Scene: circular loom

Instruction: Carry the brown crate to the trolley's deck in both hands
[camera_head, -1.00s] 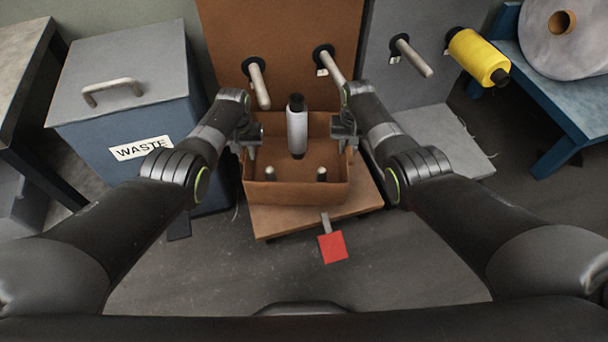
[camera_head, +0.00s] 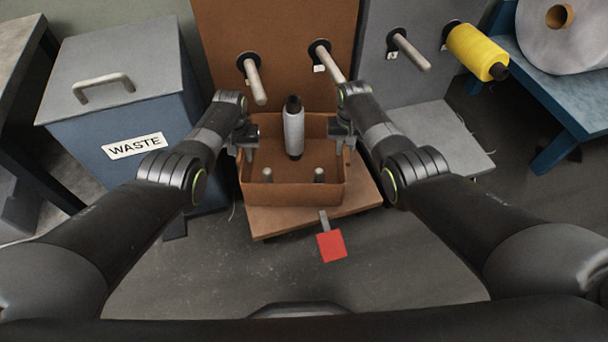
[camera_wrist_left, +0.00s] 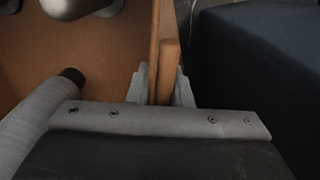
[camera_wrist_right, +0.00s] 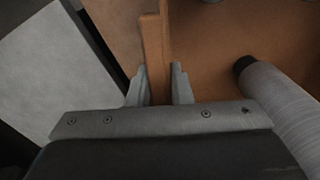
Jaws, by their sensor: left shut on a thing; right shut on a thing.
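The brown crate (camera_head: 292,194) is an open box at the middle of the head view. A grey-white bobbin (camera_head: 294,132) with dark ends stands in it, with two short light pegs (camera_head: 319,175) near its front wall. My left gripper (camera_head: 250,150) is shut on the crate's left wall, and the wall shows between its fingers in the left wrist view (camera_wrist_left: 164,80). My right gripper (camera_head: 343,148) is shut on the right wall, also seen in the right wrist view (camera_wrist_right: 156,70). A brown board (camera_head: 292,221) shows below the crate; I cannot tell whether they touch.
A blue waste bin (camera_head: 150,112) stands close on the left. A brown panel (camera_head: 285,30) with pegs rises behind the crate. A red tab (camera_head: 331,246) juts forward below. A grey base (camera_head: 440,140) and yellow spool (camera_head: 477,52) are on the right. The front floor is clear.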

